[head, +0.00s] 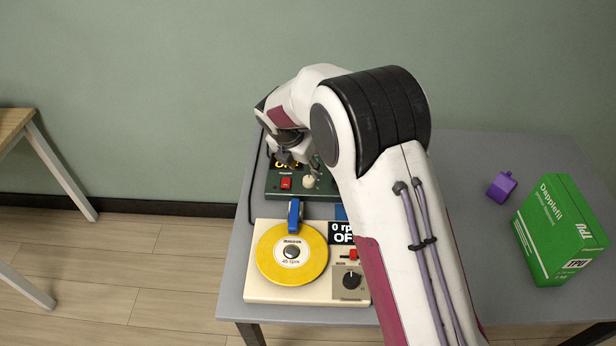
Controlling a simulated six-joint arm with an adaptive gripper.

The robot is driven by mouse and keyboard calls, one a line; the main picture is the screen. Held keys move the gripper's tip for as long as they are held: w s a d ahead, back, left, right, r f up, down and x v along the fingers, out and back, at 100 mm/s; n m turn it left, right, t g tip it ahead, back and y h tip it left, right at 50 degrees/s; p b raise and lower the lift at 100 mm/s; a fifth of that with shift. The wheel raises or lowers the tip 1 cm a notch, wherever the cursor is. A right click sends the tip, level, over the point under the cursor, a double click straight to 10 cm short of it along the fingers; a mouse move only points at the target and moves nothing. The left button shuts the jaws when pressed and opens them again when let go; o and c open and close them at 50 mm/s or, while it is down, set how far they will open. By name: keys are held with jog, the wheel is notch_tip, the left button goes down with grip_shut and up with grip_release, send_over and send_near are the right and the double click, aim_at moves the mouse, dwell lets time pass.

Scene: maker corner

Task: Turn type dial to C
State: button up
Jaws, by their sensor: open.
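A dark green device (270,188) stands at the back left of the table, with a red switch (286,183), a pale round knob (308,181) and a partly covered display. A cream turntable unit (262,293) in front of it carries a black knob (351,281) on a grey panel. The lettering around both knobs is too small to read, so I cannot tell which is the type dial or where it points. My gripper (289,160) is open and empty, over the green device's back left part, left of and behind the pale knob. My arm hides the device's right side.
A yellow disc (306,262) lies on the turntable, with a blue part (294,214) at its back edge. The unit's display (342,233) reads "0 rpm OFF". A purple object (501,187) and a green box (560,230) stand at the right. The grey table (470,160) is clear at the back right.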

aim_at(309, 179)
jog(key=shift+n, duration=0.5)
jog(key=shift+f, duration=0.1)
jog(key=shift+x, duration=3.8)
jog(key=c, duration=1.1)
